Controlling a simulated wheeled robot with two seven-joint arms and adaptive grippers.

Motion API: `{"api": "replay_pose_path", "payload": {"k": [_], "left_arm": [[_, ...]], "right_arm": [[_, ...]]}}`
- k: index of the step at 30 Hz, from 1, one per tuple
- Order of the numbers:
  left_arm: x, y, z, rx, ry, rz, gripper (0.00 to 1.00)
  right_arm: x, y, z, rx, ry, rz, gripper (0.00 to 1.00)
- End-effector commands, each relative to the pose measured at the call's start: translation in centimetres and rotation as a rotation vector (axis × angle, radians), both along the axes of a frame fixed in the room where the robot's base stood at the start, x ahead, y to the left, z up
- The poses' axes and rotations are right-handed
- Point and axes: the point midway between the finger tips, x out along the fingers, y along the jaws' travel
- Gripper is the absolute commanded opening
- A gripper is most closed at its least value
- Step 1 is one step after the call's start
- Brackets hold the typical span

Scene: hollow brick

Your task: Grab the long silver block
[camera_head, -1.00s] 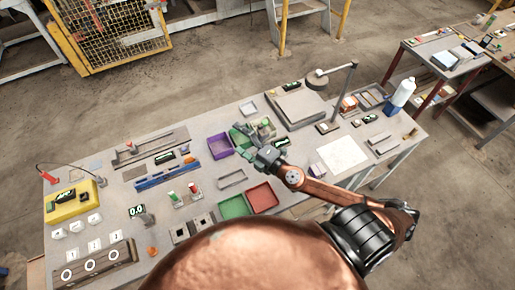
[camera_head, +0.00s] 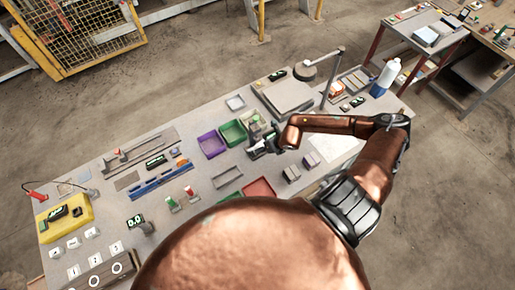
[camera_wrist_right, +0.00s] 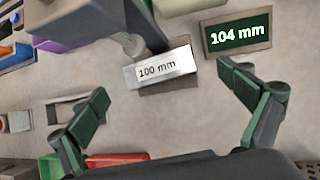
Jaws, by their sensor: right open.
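A silver block (camera_wrist_right: 162,68) labelled "100 mm" lies on the table in the right wrist view, just beyond the space between my fingertips. In the head view the right gripper (camera_head: 262,147) is low over the table, beside the green tray. My left gripper is not in view.
A "104 mm" display (camera_wrist_right: 237,37) stands close beside the block. A grey post (camera_wrist_right: 133,43) rises at its far left. A hollow grey frame (camera_head: 227,177), a purple tray (camera_head: 211,145), a green tray (camera_head: 233,132) and a red tray (camera_head: 259,189) are nearby.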

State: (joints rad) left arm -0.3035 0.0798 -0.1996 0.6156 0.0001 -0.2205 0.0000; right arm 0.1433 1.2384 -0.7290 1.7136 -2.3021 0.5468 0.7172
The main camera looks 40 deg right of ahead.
Motion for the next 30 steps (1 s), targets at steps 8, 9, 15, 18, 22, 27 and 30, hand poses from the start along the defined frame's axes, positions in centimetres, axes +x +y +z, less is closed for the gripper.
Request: {"api": "replay_pose_path", "payload": {"k": [8, 9, 15, 18, 22, 27, 30], "left_arm": [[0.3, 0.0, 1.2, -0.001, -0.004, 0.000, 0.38], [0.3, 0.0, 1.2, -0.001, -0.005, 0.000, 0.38], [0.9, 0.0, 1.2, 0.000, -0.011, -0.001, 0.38], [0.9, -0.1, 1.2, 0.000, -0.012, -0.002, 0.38], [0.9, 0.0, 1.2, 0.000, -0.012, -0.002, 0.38], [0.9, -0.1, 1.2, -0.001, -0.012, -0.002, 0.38], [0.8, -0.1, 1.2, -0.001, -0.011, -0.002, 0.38]], "right_arm": [[1.8, 0.3, -2.8, 0.002, 0.000, -0.003, 0.95], [1.9, 0.3, -3.0, 0.002, 0.000, -0.003, 0.95], [1.9, 0.3, -3.3, 0.002, 0.000, -0.003, 0.95], [1.8, 0.2, -3.3, 0.002, 0.000, -0.003, 0.93], [1.8, 0.2, -3.2, 0.002, -0.001, -0.004, 0.84], [1.8, 0.2, -3.2, 0.003, 0.000, -0.004, 0.72], [1.8, 0.2, -3.2, 0.003, 0.000, -0.004, 0.65]]}}
